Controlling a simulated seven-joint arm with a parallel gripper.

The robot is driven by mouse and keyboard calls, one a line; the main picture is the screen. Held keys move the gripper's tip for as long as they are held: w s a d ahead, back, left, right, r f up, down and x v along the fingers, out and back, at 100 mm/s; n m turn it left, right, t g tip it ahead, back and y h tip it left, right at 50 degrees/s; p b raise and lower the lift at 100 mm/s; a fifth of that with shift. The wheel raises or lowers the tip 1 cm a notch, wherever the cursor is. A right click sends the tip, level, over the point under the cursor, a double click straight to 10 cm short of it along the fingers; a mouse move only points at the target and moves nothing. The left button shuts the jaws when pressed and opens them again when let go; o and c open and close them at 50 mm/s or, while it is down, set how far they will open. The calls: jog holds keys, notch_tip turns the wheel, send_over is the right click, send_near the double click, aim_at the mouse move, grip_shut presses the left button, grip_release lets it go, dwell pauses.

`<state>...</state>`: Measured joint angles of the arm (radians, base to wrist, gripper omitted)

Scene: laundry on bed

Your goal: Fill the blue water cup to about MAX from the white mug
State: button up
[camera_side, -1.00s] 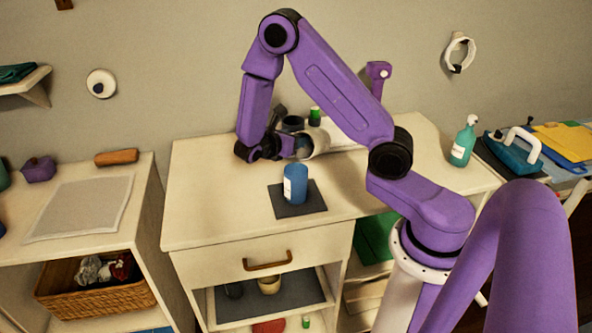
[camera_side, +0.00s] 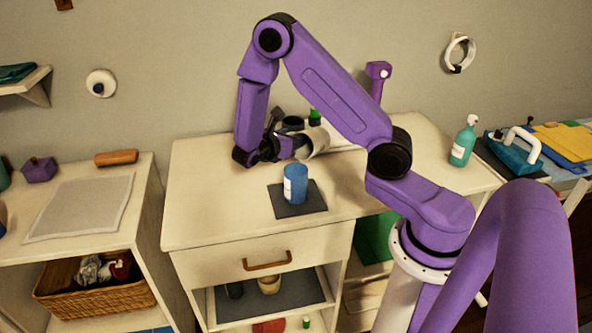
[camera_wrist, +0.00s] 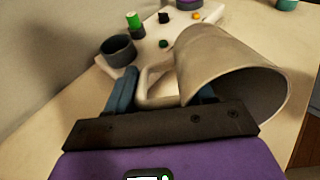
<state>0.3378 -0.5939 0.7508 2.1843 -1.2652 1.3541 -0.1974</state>
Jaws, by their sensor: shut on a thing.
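The blue cup (camera_side: 295,186) with a white label stands upright on a dark mat (camera_side: 315,204) on the cabinet top. My gripper (camera_side: 288,146) is behind the cup, shut on the white mug (camera_side: 314,139). In the wrist view, my gripper's blue fingers (camera_wrist: 163,92) close on the handle of the mug (camera_wrist: 222,62). I cannot see water in the mug, nor the level or MAX mark of the cup.
A dark cup (camera_wrist: 118,50) and a green-capped bottle (camera_wrist: 133,22) stand behind the mug on the cabinet top. A teal spray bottle (camera_side: 463,142) stands at its right end. The cabinet top (camera_side: 215,200) left of the mat is clear.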

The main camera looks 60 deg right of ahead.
jog(key=shift+a+r+h, duration=0.2)
jog(key=shift+a+h, duration=0.15)
jog(key=shift+h, duration=0.15)
dwell(0.6)
jog(key=shift+r+h, duration=0.2)
jog(key=shift+h, duration=0.2)
dwell(0.5)
jog(key=y, duration=0.1)
jog(key=d+f+y, duration=0.1)
jog(key=y, duration=0.2)
jog(key=shift+d+f, duration=0.3)
jog(key=shift+f, duration=0.05)
jog(key=shift+r+y, duration=0.1)
jog(key=shift+y, duration=0.3)
